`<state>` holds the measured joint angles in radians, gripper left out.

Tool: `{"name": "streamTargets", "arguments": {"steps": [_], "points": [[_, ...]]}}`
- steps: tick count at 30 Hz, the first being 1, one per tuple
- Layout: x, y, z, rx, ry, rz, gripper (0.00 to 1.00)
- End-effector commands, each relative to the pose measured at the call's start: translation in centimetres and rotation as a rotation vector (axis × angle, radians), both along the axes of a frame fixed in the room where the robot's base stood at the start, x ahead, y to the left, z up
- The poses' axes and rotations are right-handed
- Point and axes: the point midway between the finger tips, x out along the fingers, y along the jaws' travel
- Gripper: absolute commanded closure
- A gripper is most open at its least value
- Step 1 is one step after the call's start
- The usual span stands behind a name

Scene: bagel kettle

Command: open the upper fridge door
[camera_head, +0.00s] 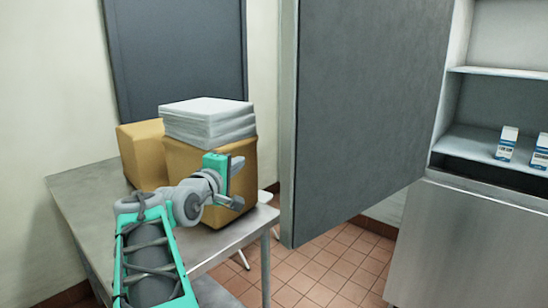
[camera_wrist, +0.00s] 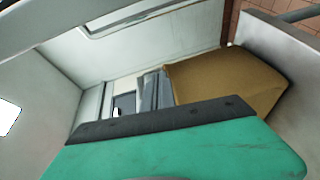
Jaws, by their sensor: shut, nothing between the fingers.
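The upper fridge door (camera_head: 370,110) is a large dark grey panel in the head view. It stands swung wide open, and its pale edge (camera_head: 289,130) faces left. Right of it, the upper compartment shows light shelves (camera_head: 495,72) with small white and blue cartons (camera_head: 507,143). My gripper (camera_head: 236,188) is left of the door's edge, in front of a brown box, and appears apart from the door. It is shut and empty. In the wrist view a green and black part of my gripper fills the lower middle; its fingertips cannot be made out. The door's handle is not clearly seen.
A metal table (camera_head: 85,200) at left holds brown boxes (camera_head: 185,165) with a white stack (camera_head: 208,122) on top. A brown box also shows in the wrist view (camera_wrist: 235,75). The lower fridge front (camera_head: 470,250) is closed. Tiled floor (camera_head: 335,265) is clear below the door.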

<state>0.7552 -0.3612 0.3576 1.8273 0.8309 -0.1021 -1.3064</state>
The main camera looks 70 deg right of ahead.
Motion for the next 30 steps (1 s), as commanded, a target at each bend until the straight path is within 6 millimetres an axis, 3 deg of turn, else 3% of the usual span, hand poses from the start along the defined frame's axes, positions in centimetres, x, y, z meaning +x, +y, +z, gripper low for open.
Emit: {"name": "streamTargets", "arguments": {"steps": [1,3,8,19,24,30], "points": [[-1.6,-0.8,0.7,-0.035,0.041,-0.041,1.0],[-2.7,-1.4,1.6,-0.063,0.078,-0.072,1.0],[-3.0,-3.2,1.9,-0.067,0.087,-0.077,1.0],[-3.6,-11.1,1.9,-0.064,0.084,-0.073,1.0],[-6.1,-10.0,2.0,-0.067,0.082,-0.07,1.0],[-7.1,-9.5,1.8,-0.065,0.082,-0.068,1.0]]}}
